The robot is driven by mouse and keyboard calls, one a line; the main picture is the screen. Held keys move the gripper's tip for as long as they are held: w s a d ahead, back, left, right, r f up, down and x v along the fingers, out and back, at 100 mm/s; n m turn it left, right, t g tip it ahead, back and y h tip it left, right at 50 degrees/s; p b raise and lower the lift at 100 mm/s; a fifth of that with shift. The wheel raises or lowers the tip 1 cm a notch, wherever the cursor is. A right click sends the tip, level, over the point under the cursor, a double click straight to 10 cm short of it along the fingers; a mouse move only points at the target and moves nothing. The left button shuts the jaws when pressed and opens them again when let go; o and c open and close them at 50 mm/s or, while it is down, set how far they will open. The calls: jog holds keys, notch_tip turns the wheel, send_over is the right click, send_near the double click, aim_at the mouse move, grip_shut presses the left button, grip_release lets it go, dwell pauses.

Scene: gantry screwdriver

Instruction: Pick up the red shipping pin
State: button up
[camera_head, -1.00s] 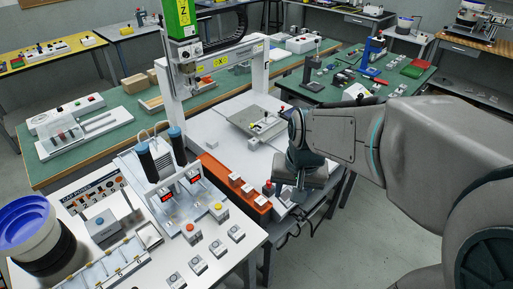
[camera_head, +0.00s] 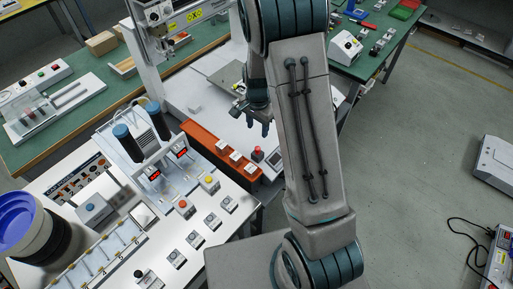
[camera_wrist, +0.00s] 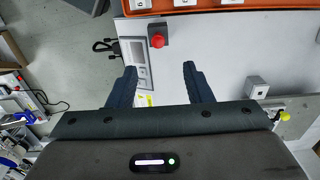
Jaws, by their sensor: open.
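I cannot make out the red shipping pin for certain in either view. The one distinct red knob near my gripper is a round red push button (camera_wrist: 157,41) on a small grey box; it also shows in the head view (camera_head: 257,154) and looks like a stop button. My gripper (camera_wrist: 159,68) is open and empty, its two dark fingers apart and pointing toward the white table. In the wrist view the red button is just beyond the gap between the fingertips. In the head view my gripper (camera_head: 259,127) is partly hidden by my arm.
The white table (camera_head: 212,122) carries an orange rail (camera_head: 205,143) with white switches and a grey plate with a yellow-tipped knob (camera_wrist: 284,115). A grey control panel (camera_wrist: 136,61) lies beside the button. The gantry frame (camera_head: 140,50) stands behind.

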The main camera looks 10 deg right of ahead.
send_over(258, 148)
jog(key=f, duration=0.5)
jog(key=shift+w+f, duration=0.25)
jog(key=shift+f, duration=0.1)
jog(key=shift+s+f+p, duration=0.15)
jog(key=shift+f+p, duration=0.9)
jog(key=shift+f, duration=1.6)
grip_shut()
